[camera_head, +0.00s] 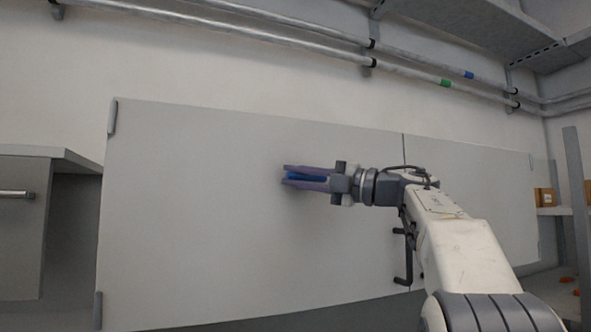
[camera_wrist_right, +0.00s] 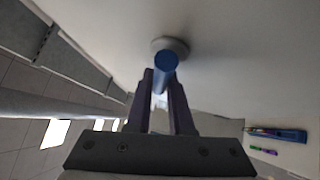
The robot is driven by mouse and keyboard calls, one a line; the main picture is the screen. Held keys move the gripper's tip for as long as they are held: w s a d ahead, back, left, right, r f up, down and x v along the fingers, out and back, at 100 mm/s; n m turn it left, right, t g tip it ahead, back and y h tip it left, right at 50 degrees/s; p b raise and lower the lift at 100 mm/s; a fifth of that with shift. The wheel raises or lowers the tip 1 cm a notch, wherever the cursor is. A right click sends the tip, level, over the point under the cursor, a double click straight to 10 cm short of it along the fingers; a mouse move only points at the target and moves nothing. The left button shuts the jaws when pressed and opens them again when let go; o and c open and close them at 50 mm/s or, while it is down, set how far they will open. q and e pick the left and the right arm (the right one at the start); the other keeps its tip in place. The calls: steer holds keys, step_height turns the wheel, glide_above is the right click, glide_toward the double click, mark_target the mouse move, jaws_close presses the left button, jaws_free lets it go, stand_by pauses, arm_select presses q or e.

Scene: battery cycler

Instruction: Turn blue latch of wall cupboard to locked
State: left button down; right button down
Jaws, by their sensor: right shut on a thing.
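The wall cupboard (camera_head: 210,215) has wide light grey doors that fill the middle of the head view. The blue latch (camera_head: 306,178) is on the left door, between the purple fingers of my right gripper (camera_head: 303,178). In the right wrist view the latch (camera_wrist_right: 165,66) shows as a blue bar in front of a round pale base on the door. My right gripper (camera_wrist_right: 160,92) is shut on the latch there. The fingers hide part of the latch, and I cannot tell its exact turn. My left gripper is not in view.
A dark door handle (camera_head: 404,255) is beside my right arm, near the gap between the doors. Metal pipes (camera_head: 300,42) run along the wall above. A grey cabinet (camera_head: 22,225) stands at the left. A shelf with orange boxes (camera_head: 546,197) is at the right.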

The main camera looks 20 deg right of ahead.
steer(key=shift+a+f+n+g, duration=0.1)
steer(key=shift+f+n+g, duration=0.05)
steer(key=shift+n+g, duration=0.2)
stand_by(0.3)
steer(key=c, duration=1.1)
jaws_free()
steer(key=shift+s+d, duration=0.25)
steer(key=b+v, duration=0.2)
steer(key=v, duration=0.7)
steer(key=shift+s+d+b, duration=0.2)
steer(key=shift+s+b, duration=0.1)
steer(key=shift+b, duration=0.1)
steer(key=shift+f, duration=0.1)
